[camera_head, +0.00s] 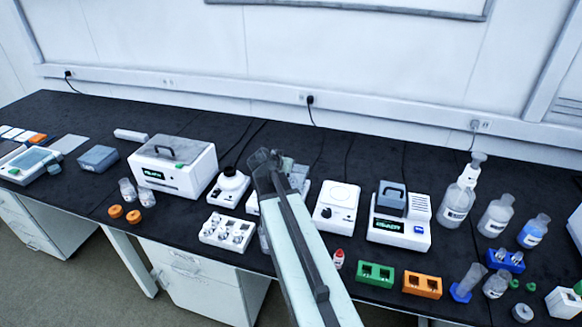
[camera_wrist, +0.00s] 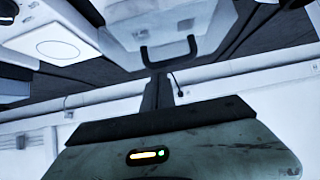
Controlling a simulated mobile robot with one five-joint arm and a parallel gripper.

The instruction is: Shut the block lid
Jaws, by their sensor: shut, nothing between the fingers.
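The block heater (camera_head: 402,234) is a white unit with a lit display, right of centre on the bench. Its grey block lid (camera_head: 391,207) has a dark loop handle and sits at the unit's back left. I cannot tell how far the lid is tilted. My gripper (camera_head: 263,160) is left of the heater in the head view, shut and empty.
A white plate device (camera_head: 337,207) stands between my arm and the heater. Bottles (camera_head: 457,200) stand to its right. Green (camera_head: 375,274) and orange (camera_head: 422,285) racks and a small red-capped bottle (camera_head: 338,259) are in front. Cables run behind to the wall.

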